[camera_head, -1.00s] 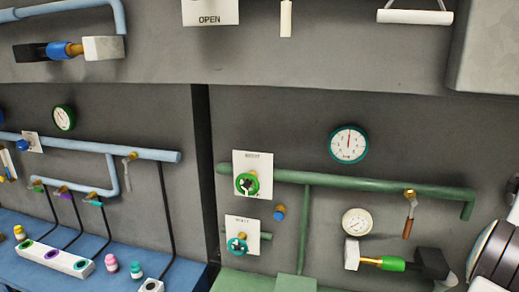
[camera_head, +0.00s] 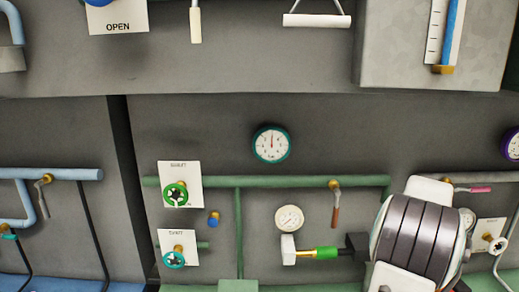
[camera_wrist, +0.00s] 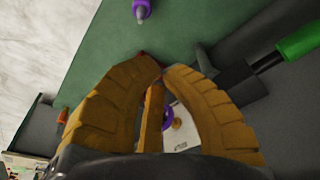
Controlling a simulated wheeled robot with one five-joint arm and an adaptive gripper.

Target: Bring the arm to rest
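My arm (camera_head: 418,238) shows at the lower right of the head view as a dark ribbed joint with white links. Its end is not visible there. In the wrist view my gripper (camera_wrist: 162,70) has two ribbed orange-yellow fingers whose tips come together. I see nothing held at the tips. Through the gap behind them show a purple round part and a white label plate (camera_wrist: 185,125), both beyond the fingers.
A grey wall carries a green pipe (camera_head: 285,181), a teal-rimmed gauge (camera_head: 271,144), a cream gauge (camera_head: 289,218), and green (camera_head: 176,194) and teal (camera_head: 173,259) valve knobs. In the wrist view a purple-tipped piece (camera_wrist: 141,10) lies near a green surface.

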